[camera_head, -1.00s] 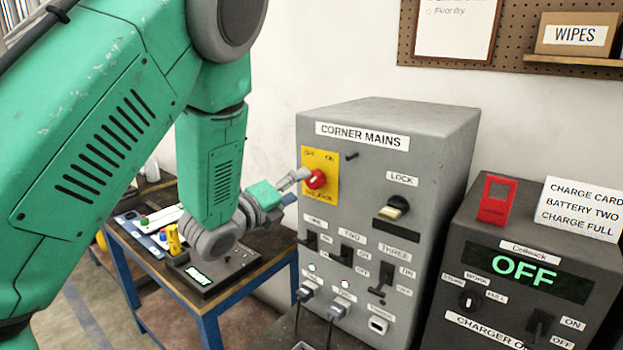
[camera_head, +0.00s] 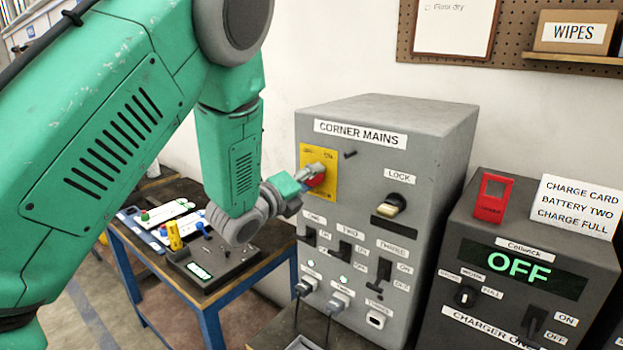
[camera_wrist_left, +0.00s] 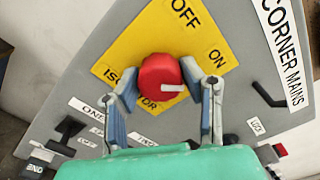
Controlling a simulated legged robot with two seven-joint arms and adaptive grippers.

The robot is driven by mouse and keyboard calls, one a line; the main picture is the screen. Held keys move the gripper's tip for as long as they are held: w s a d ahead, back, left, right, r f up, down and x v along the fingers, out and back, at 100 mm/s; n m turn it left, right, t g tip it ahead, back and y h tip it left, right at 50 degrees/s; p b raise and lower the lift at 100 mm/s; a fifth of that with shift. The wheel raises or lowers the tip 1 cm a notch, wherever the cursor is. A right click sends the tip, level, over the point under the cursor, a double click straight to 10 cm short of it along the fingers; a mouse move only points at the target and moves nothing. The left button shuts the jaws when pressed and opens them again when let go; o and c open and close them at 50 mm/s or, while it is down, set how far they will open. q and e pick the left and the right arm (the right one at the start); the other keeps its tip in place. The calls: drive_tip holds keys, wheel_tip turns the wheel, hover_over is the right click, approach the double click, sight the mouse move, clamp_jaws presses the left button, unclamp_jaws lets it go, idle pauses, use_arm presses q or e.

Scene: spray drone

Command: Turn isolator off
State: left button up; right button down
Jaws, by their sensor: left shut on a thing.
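The isolator is a red round knob (camera_head: 316,181) on a yellow plate (camera_head: 331,176) at the upper left of the grey CORNER MAINS box (camera_head: 445,135). In the left wrist view the red knob (camera_wrist_left: 158,78) has a white mark pointing right, nearer the ON label (camera_wrist_left: 216,57) than the OFF label (camera_wrist_left: 186,12). My left gripper (camera_head: 312,173) is shut on the knob. The left wrist view shows its two fingers (camera_wrist_left: 160,85) on either side of the knob. In the head view the fingers partly cover the knob and plate. My right gripper is not in view.
Black switches (camera_head: 345,249), a LOCK key switch (camera_head: 391,206) and plugs (camera_head: 340,302) sit on the same panel. A dark charger (camera_head: 530,250) reading OFF stands at right with a red tag (camera_head: 493,197) on top. A blue-framed bench (camera_head: 210,325) stands behind my left arm.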

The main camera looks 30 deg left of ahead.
use_arm(q)
drive_tip(key=shift+n, duration=0.3)
drive_tip(key=n+b, duration=0.1)
drive_tip(key=n, duration=0.2)
drive_tip(key=shift+f+n+b, duration=0.15)
drive_tip(key=shift+n+b, duration=0.15)
drive_tip(key=n+b, duration=0.1)
drive_tip(key=n, duration=0.3)
drive_tip(key=shift+n, duration=0.3)
drive_tip(key=n, duration=0.4)
drive_tip(key=shift+s+f+b, duration=0.1)
drive_tip(key=shift+f+b, duration=0.05)
drive_tip(key=shift+b, duration=0.2)
drive_tip(key=shift+f+n, duration=0.15)
drive_tip(key=shift+n, duration=2.55)
drive_tip(key=o, duration=1.2)
drive_tip(key=shift+c, duration=0.2)
